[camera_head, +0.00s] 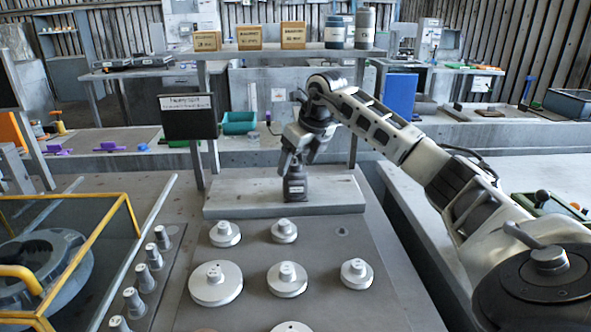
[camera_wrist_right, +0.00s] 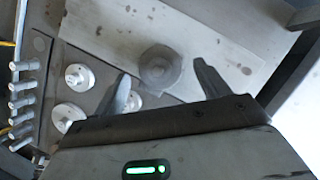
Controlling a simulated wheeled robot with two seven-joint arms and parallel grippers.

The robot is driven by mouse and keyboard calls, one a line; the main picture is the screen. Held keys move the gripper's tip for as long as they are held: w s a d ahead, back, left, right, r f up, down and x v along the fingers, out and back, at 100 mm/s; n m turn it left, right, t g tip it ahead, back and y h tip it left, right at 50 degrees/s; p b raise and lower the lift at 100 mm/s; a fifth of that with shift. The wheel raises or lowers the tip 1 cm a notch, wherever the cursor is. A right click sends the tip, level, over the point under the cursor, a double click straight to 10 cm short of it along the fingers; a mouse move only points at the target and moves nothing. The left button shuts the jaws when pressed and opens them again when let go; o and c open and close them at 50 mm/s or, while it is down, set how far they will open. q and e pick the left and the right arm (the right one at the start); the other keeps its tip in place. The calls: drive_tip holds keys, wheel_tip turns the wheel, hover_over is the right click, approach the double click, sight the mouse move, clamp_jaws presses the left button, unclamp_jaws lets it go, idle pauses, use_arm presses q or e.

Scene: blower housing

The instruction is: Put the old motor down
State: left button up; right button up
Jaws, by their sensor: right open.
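The old motor (camera_head: 295,183) is a dark, squat cylinder with a small white label. It stands upright on a grey raised slab (camera_head: 240,197) at the back of the work table. My right gripper (camera_head: 299,160) is just above it, pointing down. In the right wrist view the motor (camera_wrist_right: 160,66) shows as a dark round top between and beyond the two open fingers of my gripper (camera_wrist_right: 163,80), with space on both sides. Whether a fingertip touches it I cannot tell. My left gripper is in neither view.
Several pale round flanged parts (camera_head: 287,279) stand on the dark plate in front of the slab. A row of small cylinders (camera_head: 145,278) is to the left, beside a yellow-railed frame (camera_head: 98,247) around a grey housing.

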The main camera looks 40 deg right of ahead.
drive_tip(key=v, duration=0.8)
drive_tip(key=shift+r, duration=0.25)
